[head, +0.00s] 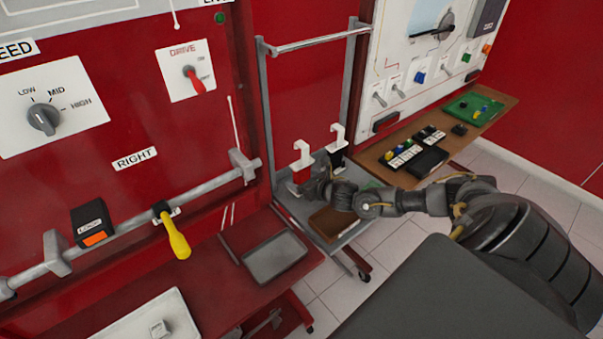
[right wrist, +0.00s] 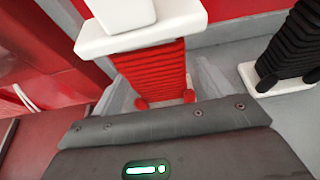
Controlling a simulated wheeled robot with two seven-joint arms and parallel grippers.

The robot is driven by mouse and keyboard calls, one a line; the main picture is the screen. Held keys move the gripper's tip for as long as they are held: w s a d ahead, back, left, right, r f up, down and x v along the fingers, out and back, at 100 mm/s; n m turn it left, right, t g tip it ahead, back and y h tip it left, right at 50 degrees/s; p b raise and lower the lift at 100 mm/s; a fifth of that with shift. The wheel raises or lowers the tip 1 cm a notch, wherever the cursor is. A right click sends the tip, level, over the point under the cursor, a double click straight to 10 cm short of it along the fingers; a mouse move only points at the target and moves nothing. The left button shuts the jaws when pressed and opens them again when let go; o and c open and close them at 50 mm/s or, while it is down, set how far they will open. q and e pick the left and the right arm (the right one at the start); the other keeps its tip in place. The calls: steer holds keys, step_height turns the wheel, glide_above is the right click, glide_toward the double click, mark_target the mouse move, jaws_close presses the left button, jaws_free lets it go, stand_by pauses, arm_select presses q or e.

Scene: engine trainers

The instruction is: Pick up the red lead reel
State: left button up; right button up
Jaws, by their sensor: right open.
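The red lead reel (head: 301,174) stands on a grey trolley shelf in the head view, with a white hooked top. In the right wrist view the red reel (right wrist: 155,73) fills the upper middle, with red windings under a white flange. My right gripper (head: 301,187) is at the reel, its jaws open. In the wrist view its pale fingers show on either side of the reel's lower part; I cannot tell whether they touch it. My left gripper is not in view.
A black lead reel (head: 337,151) stands close to the right of the red one, also in the wrist view (right wrist: 288,45). A metal rail frame (head: 310,43) rises behind. A brown tray (head: 333,222) lies in front on the shelf. A grey tray (head: 275,258) is at left.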

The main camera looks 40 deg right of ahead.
mark_target(305, 156)
steer(key=shift+x, duration=1.1)
steer(key=c, duration=1.1)
steer(key=shift+c, duration=0.2)
steer(key=shift+r, duration=0.15)
step_height(305, 156, up, 10)
steer(key=shift+f+b, duration=0.2)
steer(key=shift+b, duration=0.2)
steer(key=shift+r, duration=0.1)
